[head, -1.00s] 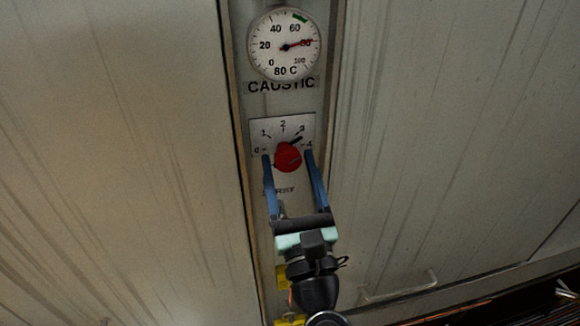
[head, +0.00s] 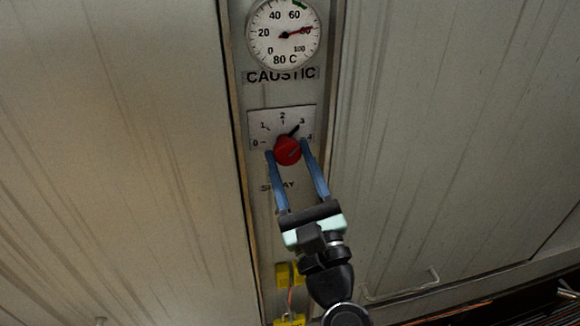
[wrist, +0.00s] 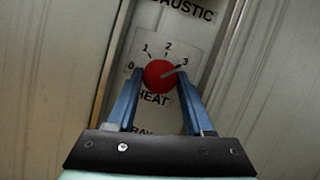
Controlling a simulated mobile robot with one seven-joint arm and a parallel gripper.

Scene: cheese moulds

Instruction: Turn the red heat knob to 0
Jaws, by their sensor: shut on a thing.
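The red heat knob (head: 288,152) sits on a pale dial plate (head: 264,118) marked 0 to 4. Its dark pointer aims up and right, at about the 3. The 0 mark is at the plate's left. My gripper (head: 287,148) reaches up from below, its two blue fingers closed on the knob's left and right sides. In the wrist view the knob (wrist: 160,76) sits between the fingertips, with the word HEAT below it. The right finger partly covers the plate near the 4.
A round temperature gauge (head: 283,34) above, over the word CAUSTIC, reads about 80. Yellow padlock-like tags (head: 283,274) hang below on the narrow panel. Flat ribbed doors lie on both sides, with a handle (head: 405,287) at lower right.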

